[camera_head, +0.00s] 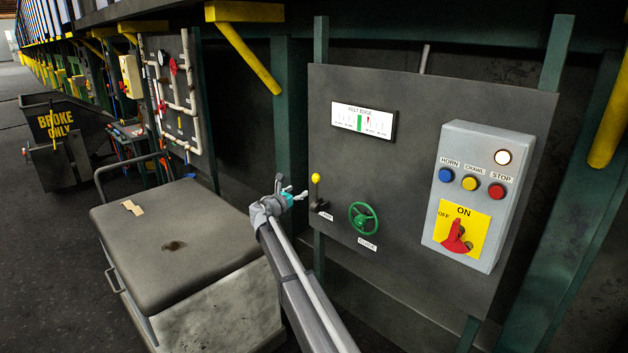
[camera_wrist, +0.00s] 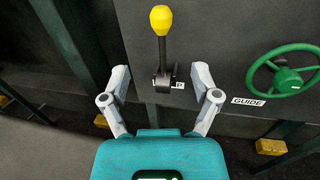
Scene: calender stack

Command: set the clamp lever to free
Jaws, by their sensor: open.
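The clamp lever (camera_head: 316,190) is a dark lever with a yellow knob on the grey panel, left of the green handwheel. Its knob points up in the head view. In the wrist view the lever (camera_wrist: 162,50) stands upright from a dark bracket, its yellow knob at the top edge. My gripper (camera_head: 293,190) is just left of the lever in the head view. In the wrist view my gripper (camera_wrist: 160,72) is open and empty, with a finger on each side of the lever's base in the picture. I see no contact. The small label by the bracket is partly hidden and unreadable.
The green handwheel (camera_wrist: 284,75), labelled GUIDE, is close on the right. A grey control box (camera_head: 470,195) with buttons and a red switch is farther right. A felt edge gauge (camera_head: 364,120) is above. A dark-topped cart (camera_head: 180,245) stands at left.

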